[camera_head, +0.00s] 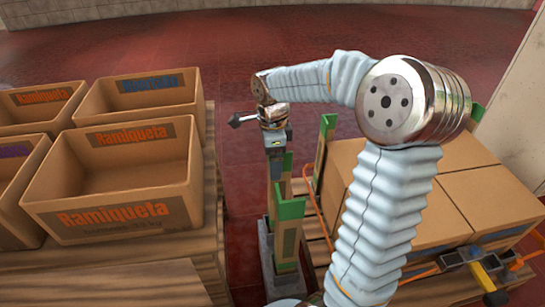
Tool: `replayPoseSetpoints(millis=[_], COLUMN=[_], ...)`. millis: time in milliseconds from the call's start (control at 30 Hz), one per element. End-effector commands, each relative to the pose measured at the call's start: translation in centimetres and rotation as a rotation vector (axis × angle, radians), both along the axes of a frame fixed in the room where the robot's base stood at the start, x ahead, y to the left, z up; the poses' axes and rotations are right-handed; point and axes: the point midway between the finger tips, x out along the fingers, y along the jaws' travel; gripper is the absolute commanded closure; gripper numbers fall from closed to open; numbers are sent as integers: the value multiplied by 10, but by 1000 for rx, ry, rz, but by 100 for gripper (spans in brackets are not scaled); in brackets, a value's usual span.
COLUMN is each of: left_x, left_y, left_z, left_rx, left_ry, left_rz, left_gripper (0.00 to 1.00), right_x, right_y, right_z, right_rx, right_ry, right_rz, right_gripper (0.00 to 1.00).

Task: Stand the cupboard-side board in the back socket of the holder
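Narrow boards with green ends stand in the middle of the view. The nearest board (288,241) is upright in a low grey holder (290,284) on the floor. Another green-ended board (322,152) stands farther back at the right, beside the boxes. A third green end shows just behind the nearest board. I cannot tell which is the cupboard-side board, and the back socket is hidden. My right gripper (277,146) points down above the holder, at the top of a thin upright piece. Its fingers are too small to read. My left gripper is out of view.
Open cardboard crates (125,217) stand on a wooden surface (120,283) at the left. Closed cardboard boxes (490,205) sit on a pallet at the right, partly behind my arm. A yellow-handled item (486,279) lies at the lower right. Red floor is clear behind.

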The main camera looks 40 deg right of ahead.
Motion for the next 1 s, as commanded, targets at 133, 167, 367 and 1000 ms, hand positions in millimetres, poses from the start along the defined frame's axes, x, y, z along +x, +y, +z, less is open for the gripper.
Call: replayPoseSetpoints(millis=[133, 167, 367, 1000], left_x=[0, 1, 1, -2], left_y=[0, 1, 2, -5], left_z=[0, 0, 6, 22], left_rx=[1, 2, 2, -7], left_ry=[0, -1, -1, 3], left_rz=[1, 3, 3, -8], left_gripper=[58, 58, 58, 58], right_x=[0, 0, 1, 0], right_y=[0, 0, 0, 0], right_z=[0, 0, 30, 138], right_rx=[0, 0, -1, 0], right_ry=[0, 0, -3, -1], right_rz=[0, 0, 1, 0], right_gripper=[7, 7, 7, 7])
